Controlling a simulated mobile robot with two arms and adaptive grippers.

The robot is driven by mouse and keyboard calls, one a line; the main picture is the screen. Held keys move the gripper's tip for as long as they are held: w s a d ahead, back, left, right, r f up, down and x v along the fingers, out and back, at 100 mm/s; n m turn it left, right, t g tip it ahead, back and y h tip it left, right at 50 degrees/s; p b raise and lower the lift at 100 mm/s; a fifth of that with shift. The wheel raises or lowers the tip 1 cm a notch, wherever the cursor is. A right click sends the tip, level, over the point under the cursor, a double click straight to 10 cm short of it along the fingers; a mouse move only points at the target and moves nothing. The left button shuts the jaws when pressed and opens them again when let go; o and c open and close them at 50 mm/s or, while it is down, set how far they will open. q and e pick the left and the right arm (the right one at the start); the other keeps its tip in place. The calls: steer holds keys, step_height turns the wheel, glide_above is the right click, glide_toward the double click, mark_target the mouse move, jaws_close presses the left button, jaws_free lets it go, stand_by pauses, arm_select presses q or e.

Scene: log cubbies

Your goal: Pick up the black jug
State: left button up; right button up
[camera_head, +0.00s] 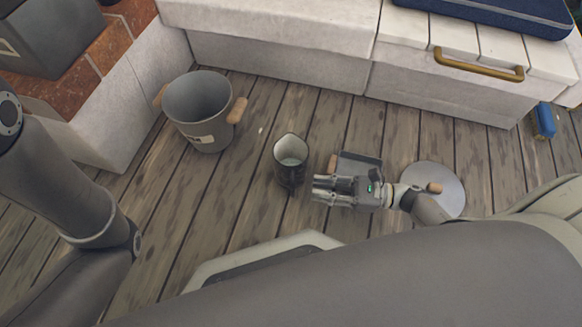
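The black jug (290,166) stands upright on the wooden floor near the middle of the head view, its open top facing up and its inside looking grey. My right gripper (318,190) is just to the right of the jug's lower part, with its fingers pointing left towards it. The fingers look spread apart, with nothing between them. I cannot tell whether a fingertip touches the jug. My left arm shows at the left edge, but its gripper is not in view.
A grey pot (199,112) with wooden handles stands left of the jug. A dark tray-like object (360,163) and a round grey lid (440,178) lie around my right gripper and wrist. A white bench (280,60) bounds the back. A blue cylinder (543,121) lies far right.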

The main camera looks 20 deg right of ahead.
mark_target(293, 190)
step_height(293, 190, down, 3)
steer(key=shift+f+b, duration=0.1)
steer(key=shift+b, duration=0.7)
steer(key=shift+w+a, duration=0.15)
steer(key=shift+a, duration=0.1)
steer(key=shift+w+a, duration=0.15)
steer(key=shift+a, duration=0.2)
steer(key=b+x, duration=0.3)
steer(key=x, duration=0.3)
steer(key=shift+w+a, duration=0.1)
steer(key=shift+c, duration=0.4)
jaws_close()
